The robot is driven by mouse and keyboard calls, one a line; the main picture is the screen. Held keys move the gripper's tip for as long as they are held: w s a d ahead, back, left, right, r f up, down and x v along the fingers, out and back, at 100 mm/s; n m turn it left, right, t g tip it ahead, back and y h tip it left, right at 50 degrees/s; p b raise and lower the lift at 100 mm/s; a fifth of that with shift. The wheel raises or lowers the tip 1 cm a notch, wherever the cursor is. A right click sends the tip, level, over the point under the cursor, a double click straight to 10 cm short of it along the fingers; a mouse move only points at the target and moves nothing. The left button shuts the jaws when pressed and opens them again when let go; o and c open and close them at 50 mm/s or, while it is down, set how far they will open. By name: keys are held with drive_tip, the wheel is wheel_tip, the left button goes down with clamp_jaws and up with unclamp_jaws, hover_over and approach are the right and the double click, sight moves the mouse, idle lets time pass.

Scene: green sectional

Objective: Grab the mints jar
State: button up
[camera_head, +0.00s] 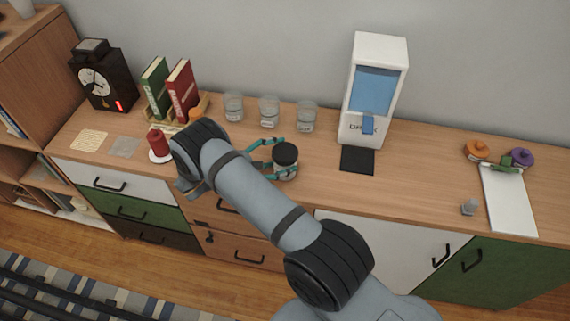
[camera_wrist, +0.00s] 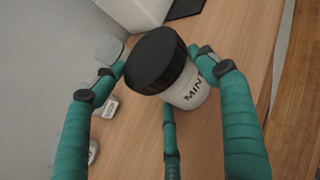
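The mints jar (camera_head: 287,172) is a white jar with a black lid, standing upright on the wooden cabinet top near its front edge. In the wrist view the jar (camera_wrist: 190,93) shows part of a label reading "MIN". My gripper (camera_head: 270,157) has teal fingers, spread on either side of the jar. In the wrist view my gripper (camera_wrist: 158,62) has one fingertip close to the lid's left edge and one by its right side, with a third finger below the jar. The fingers look open around the jar; firm contact is not clear.
Several clear glasses (camera_head: 269,112) stand behind the jar along the wall. A white dispenser (camera_head: 377,90) with a black mat (camera_head: 357,160) is to the right. A red candle (camera_head: 158,143) and books (camera_head: 182,92) are on the left. The top between mat and white board (camera_head: 509,200) is mostly clear.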

drive_tip(key=c, duration=0.6)
drive_tip(key=shift+o, duration=0.2)
